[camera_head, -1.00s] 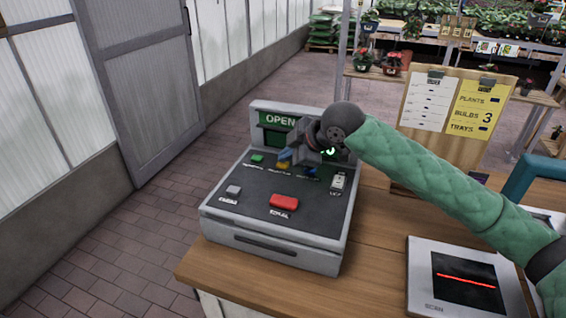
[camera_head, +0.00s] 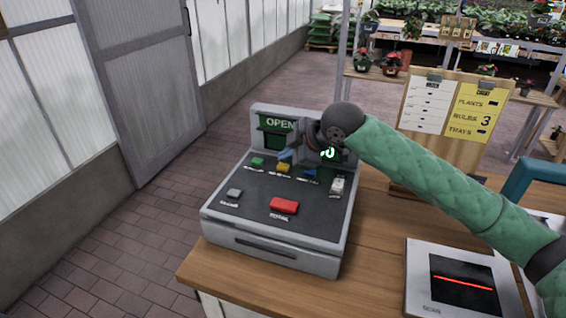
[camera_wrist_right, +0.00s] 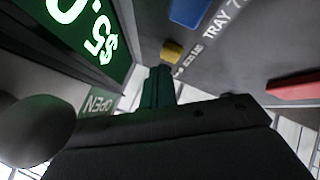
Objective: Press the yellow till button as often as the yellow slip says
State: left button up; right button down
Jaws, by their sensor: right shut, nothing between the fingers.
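The grey till (camera_head: 270,215) stands on the wooden counter with coloured buttons on its sloped top. The yellow button (camera_head: 283,168) sits between the green one and the blue one; it also shows in the right wrist view (camera_wrist_right: 172,51). My right gripper (camera_head: 286,154) is shut and empty, its tips just above the yellow button and apart from it. In the right wrist view its dark fingers (camera_wrist_right: 158,85) point at that button. The yellow slip (camera_head: 474,112) is clipped to the board on the right and reads PLANTS, BULBS 3, TRAYS. My left gripper is not in view.
A large red button (camera_head: 284,206), a grey button (camera_head: 234,193) and a blue button (camera_head: 309,174) are close by on the till. The till's lit display (camera_wrist_right: 85,30) is beside the gripper. A scanner plate (camera_head: 462,281) lies at the counter's front right.

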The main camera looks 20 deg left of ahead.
aim_at(287, 167)
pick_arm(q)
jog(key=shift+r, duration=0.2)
pick_arm(e)
jog(key=shift+r, duration=0.25)
jog(key=shift+r+p, duration=2.1)
jog(key=shift+r, duration=0.4)
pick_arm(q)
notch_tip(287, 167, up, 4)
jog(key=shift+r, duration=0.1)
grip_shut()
